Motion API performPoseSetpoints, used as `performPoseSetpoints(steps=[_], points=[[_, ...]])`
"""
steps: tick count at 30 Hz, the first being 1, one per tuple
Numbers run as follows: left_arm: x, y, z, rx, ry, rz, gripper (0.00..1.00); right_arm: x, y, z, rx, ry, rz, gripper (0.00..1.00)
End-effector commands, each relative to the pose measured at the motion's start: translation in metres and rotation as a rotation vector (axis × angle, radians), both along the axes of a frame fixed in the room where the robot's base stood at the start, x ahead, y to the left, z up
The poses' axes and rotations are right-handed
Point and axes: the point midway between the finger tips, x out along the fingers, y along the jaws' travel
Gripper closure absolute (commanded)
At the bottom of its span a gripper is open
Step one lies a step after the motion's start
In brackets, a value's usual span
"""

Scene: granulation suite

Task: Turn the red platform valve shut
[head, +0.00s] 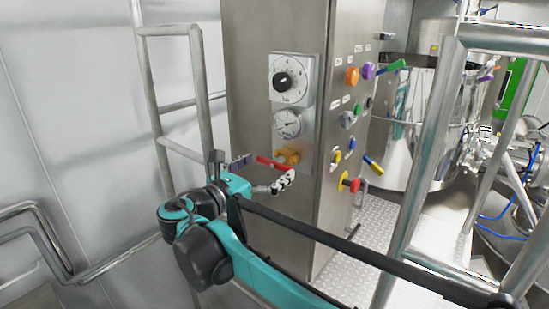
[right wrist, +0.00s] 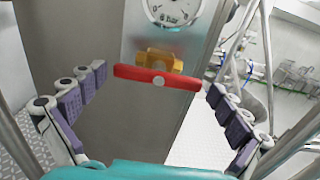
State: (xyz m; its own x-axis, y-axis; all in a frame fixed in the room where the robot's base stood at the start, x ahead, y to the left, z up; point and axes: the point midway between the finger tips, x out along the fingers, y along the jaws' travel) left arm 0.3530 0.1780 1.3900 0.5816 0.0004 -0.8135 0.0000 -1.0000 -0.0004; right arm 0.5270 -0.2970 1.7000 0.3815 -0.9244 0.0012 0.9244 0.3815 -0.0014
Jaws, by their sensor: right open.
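The red valve handle (head: 275,163) is a flat bar on a brass-coloured valve body (head: 289,155), low on the cabinet's front panel under a gauge. In the right wrist view the red handle (right wrist: 135,73) lies level across the brass body (right wrist: 160,58), with a round bolt at its middle. My right gripper (head: 262,172) is open in front of it. In the right wrist view its padded fingers (right wrist: 158,84) stand apart, one near each end of the handle, and nothing is held. I see no clear contact. My left gripper is not in view.
A black dial (head: 291,81) and a round gauge (head: 288,124) sit above the valve. The cabinet's right face has several coloured knobs and levers, including a red-and-yellow knob (head: 348,183). Metal railings (head: 200,90) stand left and right. A steel vessel (head: 405,120) is behind.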

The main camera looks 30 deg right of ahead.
Motion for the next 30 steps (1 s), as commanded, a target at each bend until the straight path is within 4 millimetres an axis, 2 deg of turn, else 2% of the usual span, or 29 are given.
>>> performPoseSetpoints(steps=[1,6,15,19,30], points=[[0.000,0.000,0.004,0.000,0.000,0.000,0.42,0.003,-0.008,0.001,0.000,0.000,-0.003,0.00],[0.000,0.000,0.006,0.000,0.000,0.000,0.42,0.008,-0.022,0.001,0.001,-0.001,-0.001,0.00],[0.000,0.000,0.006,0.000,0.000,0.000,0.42,0.010,-0.023,0.000,0.002,-0.001,0.002,0.00],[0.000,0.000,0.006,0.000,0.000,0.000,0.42,0.010,-0.023,0.000,0.002,-0.001,0.001,0.34],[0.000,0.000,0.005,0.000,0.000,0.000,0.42,0.010,-0.024,0.000,0.014,-0.030,0.001,0.35]])
